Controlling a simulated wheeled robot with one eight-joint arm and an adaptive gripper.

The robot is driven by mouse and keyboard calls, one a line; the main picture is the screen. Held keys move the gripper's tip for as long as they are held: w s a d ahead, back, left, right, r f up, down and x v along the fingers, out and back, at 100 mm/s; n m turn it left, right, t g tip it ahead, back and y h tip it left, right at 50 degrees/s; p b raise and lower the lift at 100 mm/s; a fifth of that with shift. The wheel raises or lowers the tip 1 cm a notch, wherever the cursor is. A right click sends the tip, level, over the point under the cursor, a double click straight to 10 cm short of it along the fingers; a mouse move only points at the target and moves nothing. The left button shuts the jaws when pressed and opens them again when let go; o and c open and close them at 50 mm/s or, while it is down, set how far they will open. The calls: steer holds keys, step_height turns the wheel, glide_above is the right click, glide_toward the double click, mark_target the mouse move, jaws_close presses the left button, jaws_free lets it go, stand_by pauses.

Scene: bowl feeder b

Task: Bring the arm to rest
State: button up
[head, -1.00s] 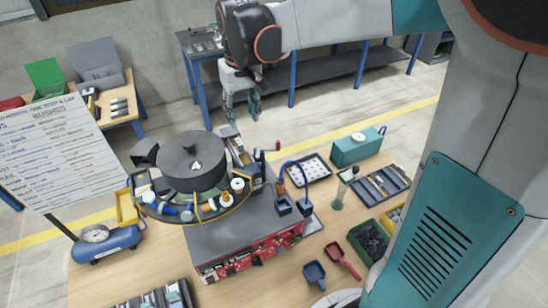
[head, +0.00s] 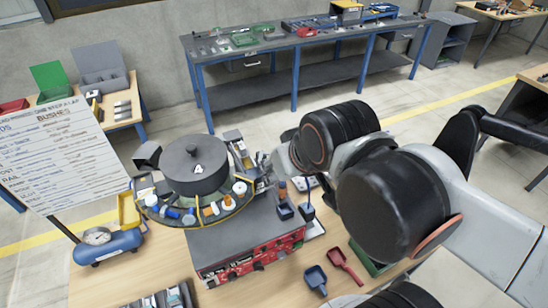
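My arm reaches in from the right in the head view, folded low over the right part of the workbench (head: 150,265). Its black and white links fill the middle right. My gripper cannot be made out clearly; the end of the arm points left toward the bowl feeder (head: 193,168), beside its right side. Small grey parts there may belong to the gripper or to the feeder. The fingers and anything between them cannot be told.
A red control box (head: 252,262) stands below the feeder. A blue scoop (head: 316,279) and a red scoop (head: 345,263) lie to its right. A sign board (head: 58,150) and a blue tank with a gauge (head: 108,243) are at left. A long blue-legged bench (head: 330,82) stands behind.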

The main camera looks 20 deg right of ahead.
steer(key=shift+s+f, duration=0.1)
steer(key=shift+f, duration=0.05)
step_height(320, 180, down, 23)
steer(key=b, duration=2.3)
steer(key=shift+f+b, duration=0.2)
steer(key=shift+b, duration=0.15)
